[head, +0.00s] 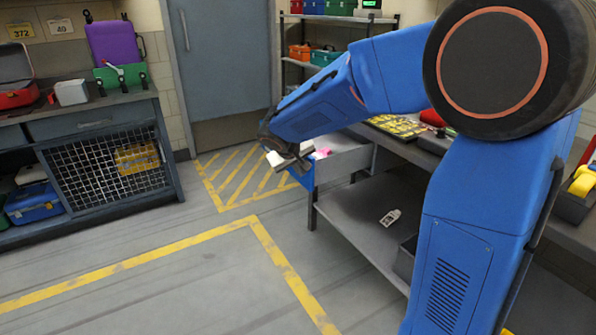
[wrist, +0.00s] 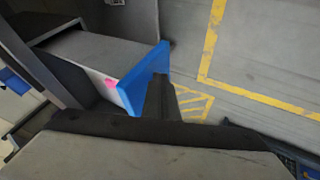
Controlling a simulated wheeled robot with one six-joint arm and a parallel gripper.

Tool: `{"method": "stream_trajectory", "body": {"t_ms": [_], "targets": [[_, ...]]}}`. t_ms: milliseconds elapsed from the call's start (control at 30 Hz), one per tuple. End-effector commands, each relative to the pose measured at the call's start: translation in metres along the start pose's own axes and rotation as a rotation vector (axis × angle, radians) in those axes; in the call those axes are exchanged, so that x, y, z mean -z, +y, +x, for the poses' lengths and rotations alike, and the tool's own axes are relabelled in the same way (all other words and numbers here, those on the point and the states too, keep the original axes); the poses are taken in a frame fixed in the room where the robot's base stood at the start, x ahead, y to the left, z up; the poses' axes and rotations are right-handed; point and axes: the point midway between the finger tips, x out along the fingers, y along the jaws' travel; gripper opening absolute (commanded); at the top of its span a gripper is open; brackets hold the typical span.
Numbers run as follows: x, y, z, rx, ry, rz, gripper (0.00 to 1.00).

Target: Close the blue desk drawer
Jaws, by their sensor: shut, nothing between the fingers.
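The blue desk drawer (head: 305,177) hangs open from the desk in the head view. Its blue front and grey side wall show, and a pink item (head: 321,153) lies inside. In the wrist view the drawer's blue front panel (wrist: 146,76) stands at the middle, with the pink item (wrist: 110,83) behind it. My gripper (head: 303,160) is at the drawer's front, on its outer side. In the wrist view my shut, empty fingers (wrist: 161,98) lie close against the outer face of the front panel; I cannot tell whether they touch it.
The desk's lower shelf (head: 362,215) holds a small pale device (head: 390,217). A workbench with a wire-mesh door (head: 105,165) stands at the left. The floor (head: 190,245) with yellow lines is clear in front of the drawer. A shelf rack (head: 330,60) stands at the back.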

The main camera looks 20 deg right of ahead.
Motion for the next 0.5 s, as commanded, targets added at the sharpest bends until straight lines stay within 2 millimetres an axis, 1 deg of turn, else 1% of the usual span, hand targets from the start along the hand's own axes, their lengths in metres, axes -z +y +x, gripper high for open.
{"method": "stream_trajectory", "body": {"t_ms": [267,367,467,500], "targets": [[0.000,0.004,0.002,0.000,0.000,0.000,0.00],[0.000,0.011,0.006,-0.001,-0.001,0.002,0.00],[0.000,0.025,0.013,-0.002,-0.001,0.003,0.00],[-0.001,0.032,0.017,-0.003,-0.003,0.005,0.00]]}}
